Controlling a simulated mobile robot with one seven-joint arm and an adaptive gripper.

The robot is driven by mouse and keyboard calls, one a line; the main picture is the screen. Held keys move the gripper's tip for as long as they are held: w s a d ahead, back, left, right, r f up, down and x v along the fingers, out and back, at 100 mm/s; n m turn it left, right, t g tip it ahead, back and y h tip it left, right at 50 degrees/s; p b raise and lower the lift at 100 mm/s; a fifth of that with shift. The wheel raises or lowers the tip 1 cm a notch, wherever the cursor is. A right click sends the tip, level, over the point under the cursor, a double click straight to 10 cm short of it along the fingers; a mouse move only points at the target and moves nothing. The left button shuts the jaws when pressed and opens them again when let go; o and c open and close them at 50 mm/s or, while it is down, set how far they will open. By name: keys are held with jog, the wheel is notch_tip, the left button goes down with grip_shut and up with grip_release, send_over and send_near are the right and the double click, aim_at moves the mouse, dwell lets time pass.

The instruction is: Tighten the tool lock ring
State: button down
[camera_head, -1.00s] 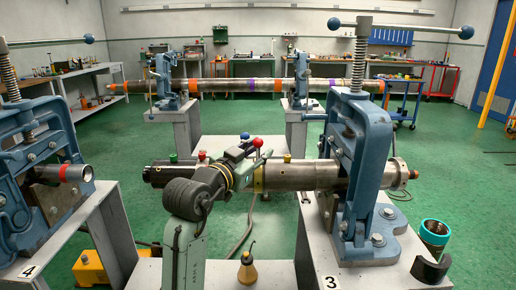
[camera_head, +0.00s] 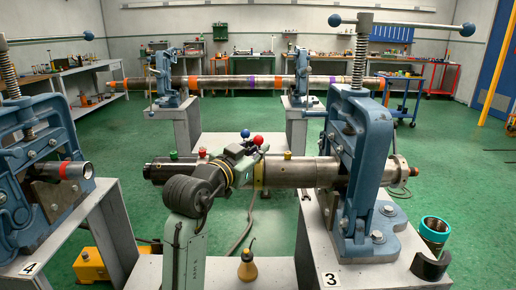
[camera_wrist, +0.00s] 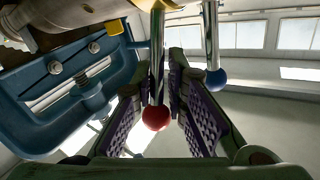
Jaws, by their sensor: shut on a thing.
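The tool is a long grey metal cylinder (camera_head: 305,171) lying level in the blue vise (camera_head: 366,165) marked 3. A yellow-marked collar (camera_head: 259,175) sits around it near my gripper (camera_head: 252,152). Two metal levers stand up there, one with a red ball (camera_head: 258,140) and one with a blue ball (camera_head: 245,133). In the wrist view, my gripper (camera_wrist: 158,98) has its purple-padded fingers on either side of the red-ball lever (camera_wrist: 156,117) and is shut on it. The blue-ball lever (camera_wrist: 215,77) stands outside the right finger. The lock ring itself is largely hidden by my arm.
A second blue vise (camera_head: 45,165) marked 4 holds a short red-banded pipe at left. A teal ring (camera_head: 435,231) and an oil can (camera_head: 247,268) stand near the front. A long banded pipe (camera_head: 225,82) lies across two vises behind.

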jog(key=shift+d, duration=0.2)
jog(key=shift+w+r+g+p, duration=0.3)
jog(key=shift+r+p, duration=0.25)
jog(key=shift+p, duration=0.55)
jog(key=shift+w+r+g+p, duration=0.2)
jog(key=shift+w+g+p, duration=0.1)
jog(key=shift+p, duration=0.4)
jog(key=shift+w+f+n+g+y+p, duration=0.1)
jog(key=shift+w+n+g+y+p, duration=0.45)
jog(key=shift+p, duration=0.6)
jog(key=shift+w+f, duration=0.1)
jog(key=shift+f, duration=0.1)
jog(key=c, duration=1.8)
grip_release()
jog(key=shift+d, duration=0.1)
jog(key=shift+o, duration=0.6)
